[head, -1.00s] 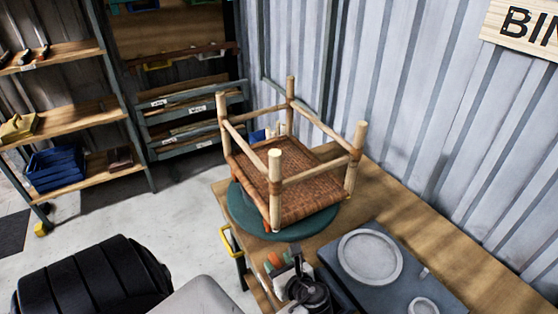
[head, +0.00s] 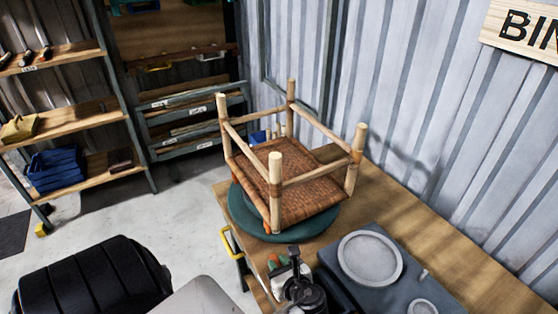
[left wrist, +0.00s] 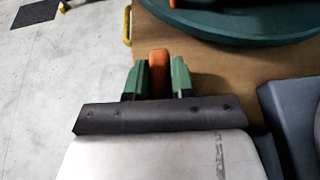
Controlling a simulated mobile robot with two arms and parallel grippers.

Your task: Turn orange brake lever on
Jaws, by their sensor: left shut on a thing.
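The orange brake lever (left wrist: 159,72) stands between the two green fingers of my left gripper (left wrist: 158,78) in the left wrist view. The fingers are closed on it from both sides. In the head view the left gripper (head: 277,266) is at the near edge of the wooden bench, just below the green turntable (head: 290,235). There the lever is small and mostly hidden by the gripper. An upturned stool (head: 300,180) with a woven seat and pale legs rests on the turntable. My right gripper is not in view.
The wooden bench (head: 440,235) runs along the corrugated wall. A dark grey block with a round pale plate (head: 370,257) lies right of my left gripper. A yellow handle (head: 226,243) sticks out at the bench's left edge. Shelves (head: 85,110) stand behind on the left.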

